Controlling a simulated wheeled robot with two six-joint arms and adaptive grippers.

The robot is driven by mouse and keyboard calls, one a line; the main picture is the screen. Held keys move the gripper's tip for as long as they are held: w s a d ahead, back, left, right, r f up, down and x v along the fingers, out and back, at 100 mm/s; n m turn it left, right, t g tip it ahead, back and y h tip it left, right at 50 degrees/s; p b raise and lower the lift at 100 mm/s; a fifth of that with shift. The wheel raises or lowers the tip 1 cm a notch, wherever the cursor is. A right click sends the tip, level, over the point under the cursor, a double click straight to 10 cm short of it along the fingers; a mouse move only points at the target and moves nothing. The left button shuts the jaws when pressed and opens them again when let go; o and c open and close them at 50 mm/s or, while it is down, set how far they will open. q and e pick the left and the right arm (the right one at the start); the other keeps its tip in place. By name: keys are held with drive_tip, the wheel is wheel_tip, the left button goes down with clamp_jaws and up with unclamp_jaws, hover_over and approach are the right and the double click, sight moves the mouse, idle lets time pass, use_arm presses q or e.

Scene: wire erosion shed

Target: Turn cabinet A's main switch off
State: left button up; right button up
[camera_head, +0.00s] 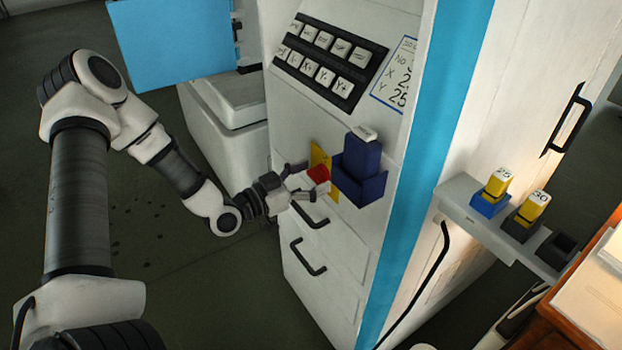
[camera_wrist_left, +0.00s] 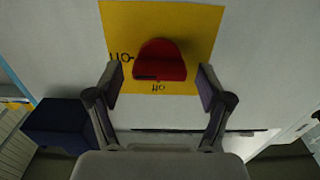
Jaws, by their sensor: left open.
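The red switch knob (camera_head: 318,174) sits on a yellow plate (camera_head: 318,156) on the white cabinet's front (camera_head: 290,225). In the left wrist view the knob (camera_wrist_left: 160,62) is a rounded red piece with a dark mark at its lower left. Small dark letters stand beside and below it on the yellow plate (camera_wrist_left: 202,20). My left gripper (camera_head: 304,182) is open in front of the knob. In the left wrist view its fingers (camera_wrist_left: 161,88) stand apart at either side, slightly below the knob, with nothing between them. Whether a finger touches the knob cannot be told.
A dark blue holder (camera_head: 360,185) juts out just right of the plate. It also shows in the left wrist view (camera_wrist_left: 58,125). A black keypad (camera_head: 330,57) lies above, drawer handles (camera_head: 308,258) below. A shelf (camera_head: 470,215) with numbered yellow blocks (camera_head: 497,182) stands at right.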

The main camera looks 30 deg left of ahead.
use_arm(q)
drive_tip(key=c, duration=1.2)
drive_tip(key=shift+o, duration=0.2)
drive_tip(key=shift+n, duration=0.4)
drive_tip(key=n, duration=0.3)
drive_tip(key=shift+b, duration=0.3)
drive_tip(key=n, duration=0.5)
drive_tip(key=shift+w+a+f+b, duration=0.1)
drive_tip(key=shift+a+b, duration=0.05)
drive_tip(key=shift+b, duration=0.25)
drive_tip(key=n+b, duration=0.1)
drive_tip(key=n, duration=0.3)
drive_tip(key=shift+f+n, duration=0.15)
drive_tip(key=shift+n, duration=0.15)
drive_tip(key=shift+n+b, duration=0.6)
drive_tip(key=shift+n, duration=1.7)
